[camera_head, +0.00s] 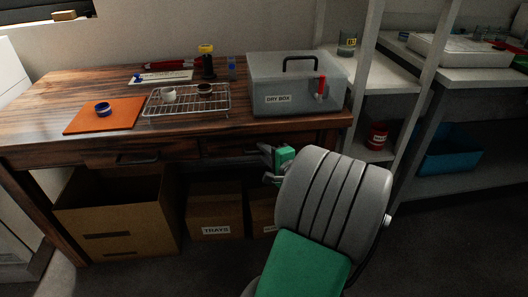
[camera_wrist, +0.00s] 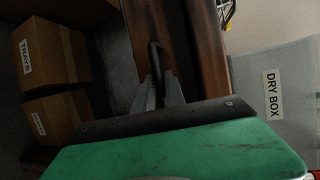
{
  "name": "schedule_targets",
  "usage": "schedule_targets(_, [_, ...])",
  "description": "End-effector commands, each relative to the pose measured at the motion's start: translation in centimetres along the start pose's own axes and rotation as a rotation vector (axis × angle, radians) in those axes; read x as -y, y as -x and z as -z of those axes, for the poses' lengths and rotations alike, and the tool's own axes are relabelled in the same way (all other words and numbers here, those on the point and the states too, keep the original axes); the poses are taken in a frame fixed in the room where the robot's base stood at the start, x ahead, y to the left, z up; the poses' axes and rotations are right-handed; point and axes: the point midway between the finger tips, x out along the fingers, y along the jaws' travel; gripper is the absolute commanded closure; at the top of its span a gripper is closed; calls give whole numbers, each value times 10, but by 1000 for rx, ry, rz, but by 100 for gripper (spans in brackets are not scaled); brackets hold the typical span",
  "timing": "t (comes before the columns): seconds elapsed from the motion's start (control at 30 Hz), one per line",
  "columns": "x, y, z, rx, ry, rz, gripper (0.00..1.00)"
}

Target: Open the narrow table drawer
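The wooden table (camera_head: 50,118) has two drawer fronts under its top. The right drawer front (camera_head: 228,145) is partly hidden by my arm and looks closed. Its dark bar handle (camera_wrist: 154,55) shows in the wrist view, standing off the wood. My gripper (camera_head: 265,164) is at this handle, with its fingers apart in the head view. In the wrist view the fingertips (camera_wrist: 159,76) lie on either side of the handle bar; contact cannot be made out. The left drawer front (camera_head: 105,160) is closed and has its own handle (camera_head: 138,160).
A dry box (camera_head: 265,99), wire rack (camera_head: 185,114) and orange mat (camera_head: 85,122) are on the table. Cardboard boxes, one large and open (camera_head: 110,220) and one marked TRAYS (camera_head: 215,212), stand below. Metal shelving (camera_head: 375,80) is close on the right. Floor before the boxes is clear.

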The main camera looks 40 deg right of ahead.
Motion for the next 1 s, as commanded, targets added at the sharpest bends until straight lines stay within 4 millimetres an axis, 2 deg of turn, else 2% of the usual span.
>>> schedule_targets(0.03, [0, 0, 0, 0, 0, 0, 90])
schedule_targets(0.17, [0, 0, 0, 0, 0, 0, 100])
schedule_targets(1.0, [0, 0, 0, 1, 0, -1, 100])
